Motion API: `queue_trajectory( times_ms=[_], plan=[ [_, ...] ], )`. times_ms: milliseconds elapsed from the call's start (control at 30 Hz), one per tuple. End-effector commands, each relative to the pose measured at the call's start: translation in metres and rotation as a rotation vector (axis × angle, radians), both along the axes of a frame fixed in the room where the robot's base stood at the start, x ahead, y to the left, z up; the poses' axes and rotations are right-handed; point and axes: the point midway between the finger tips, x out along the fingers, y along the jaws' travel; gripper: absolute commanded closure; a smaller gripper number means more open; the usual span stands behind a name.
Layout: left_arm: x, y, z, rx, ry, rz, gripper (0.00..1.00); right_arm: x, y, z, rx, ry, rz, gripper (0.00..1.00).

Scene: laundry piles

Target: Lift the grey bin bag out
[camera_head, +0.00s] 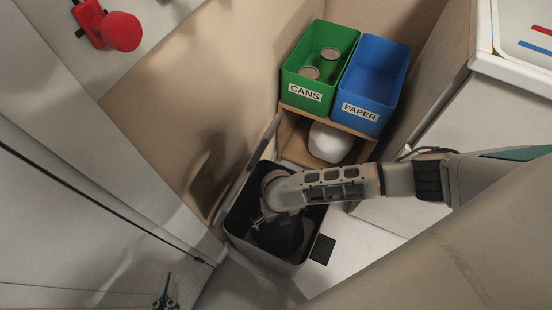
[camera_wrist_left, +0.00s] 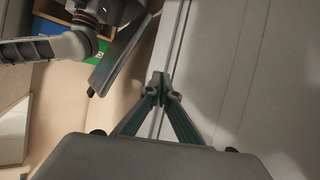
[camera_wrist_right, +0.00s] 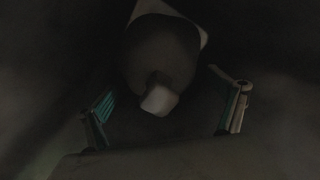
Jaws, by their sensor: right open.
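The grey bin bag (camera_wrist_right: 160,55) shows in the right wrist view as a dim, rounded dark grey shape with a paler knob, perhaps its knot, at its lower end. My right gripper (camera_wrist_right: 168,98) is open, its fingers apart on either side of that knob. In the head view my right arm reaches down into the open dark bin (camera_head: 254,257); the gripper's body hides most of the inside, and I cannot make out the bag there. My left gripper (camera_head: 167,290) is at the bottom edge, away from the bin; its fingertips (camera_wrist_left: 160,84) meet with nothing between them.
A green CANS box (camera_head: 290,89) and a blue PAPER box (camera_head: 361,108) stand on a wooden shelf (camera_head: 345,128) behind the bin. A white rounded object (camera_head: 330,143) sits under it. The raised lid (camera_head: 240,170) and walls crowd the bin's left.

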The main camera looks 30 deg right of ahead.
Motion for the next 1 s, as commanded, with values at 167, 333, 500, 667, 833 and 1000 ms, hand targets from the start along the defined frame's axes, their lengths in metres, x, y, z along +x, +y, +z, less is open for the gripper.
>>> queue_trajectory(
  times_ms=[167, 333, 500, 667, 833, 1000],
  plan=[
    [0.002, -0.004, 0.003, -0.033, -0.005, 0.007, 1.00, -0.002, 0.001, -0.016, 0.002, 0.004, -0.002, 0.05],
    [0.005, -0.005, 0.007, -0.038, -0.016, 0.009, 1.00, 0.001, 0.001, -0.016, 0.003, -0.002, -0.002, 0.05],
    [0.005, -0.005, 0.008, -0.039, -0.017, 0.009, 1.00, 0.002, 0.001, -0.016, 0.002, -0.003, -0.002, 0.08],
    [0.005, -0.005, 0.007, -0.038, -0.016, 0.009, 1.00, 0.001, 0.001, -0.016, 0.003, -0.002, -0.002, 0.50],
    [0.004, -0.005, 0.006, -0.039, -0.014, 0.008, 1.00, 0.000, 0.000, -0.018, 0.001, 0.001, -0.002, 0.94],
    [0.003, -0.005, 0.004, -0.039, -0.007, 0.009, 1.00, -0.006, -0.001, -0.022, -0.001, 0.009, -0.003, 1.00]
  ],
)
